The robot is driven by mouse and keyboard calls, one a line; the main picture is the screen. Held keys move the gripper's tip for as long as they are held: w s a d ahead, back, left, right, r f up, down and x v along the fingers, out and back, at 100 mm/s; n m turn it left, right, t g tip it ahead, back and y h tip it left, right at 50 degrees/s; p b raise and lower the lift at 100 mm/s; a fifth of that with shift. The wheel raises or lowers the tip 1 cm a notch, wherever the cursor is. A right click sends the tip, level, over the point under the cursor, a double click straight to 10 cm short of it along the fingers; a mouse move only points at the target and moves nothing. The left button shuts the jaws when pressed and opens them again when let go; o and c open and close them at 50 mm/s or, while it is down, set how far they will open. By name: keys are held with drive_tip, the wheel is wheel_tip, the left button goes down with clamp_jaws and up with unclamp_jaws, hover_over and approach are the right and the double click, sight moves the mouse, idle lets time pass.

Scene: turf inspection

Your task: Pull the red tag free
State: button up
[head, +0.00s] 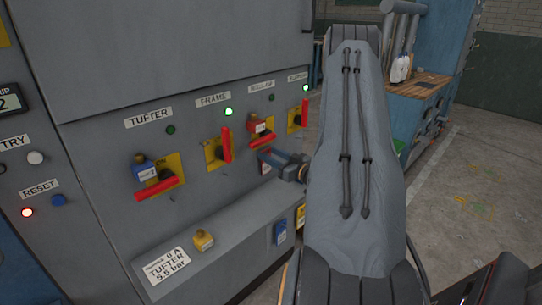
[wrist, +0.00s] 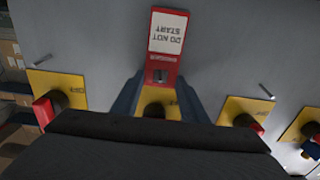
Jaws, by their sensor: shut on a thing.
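The red tag (wrist: 169,68) has a white panel reading "DO NOT START" and a "DANGER" line, upside down in the wrist view. It hangs in front of the grey cabinet, at the yellow switch plate (wrist: 153,108) in the middle. My gripper (wrist: 162,82) is shut on the tag, with one blue-grey finger along each side of it. The tag is small and hard to make out there.
Several red-handled switches line the cabinet. The TUFTER switch handle (head: 160,188) has a blue lock (head: 144,168) beside it. A sloping ledge (head: 215,238) with a yellow lock (head: 203,240) juts out below. Concrete floor (head: 470,170) lies open at right.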

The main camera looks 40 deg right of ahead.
drive_tip(key=shift+s+p, duration=0.4)
drive_tip(key=shift+s, duration=0.5)
drive_tip(key=shift+s+d, duration=0.1)
drive_tip(key=shift+s, duration=0.25)
drive_tip(key=shift+s+p, duration=0.4)
drive_tip(key=shift+s, duration=0.25)
drive_tip(key=s+p, duration=0.1)
drive_tip(key=s, duration=0.3)
drive_tip(key=shift+s+d+p, duration=0.2)
drive_tip(key=shift+s+p, duration=0.2)
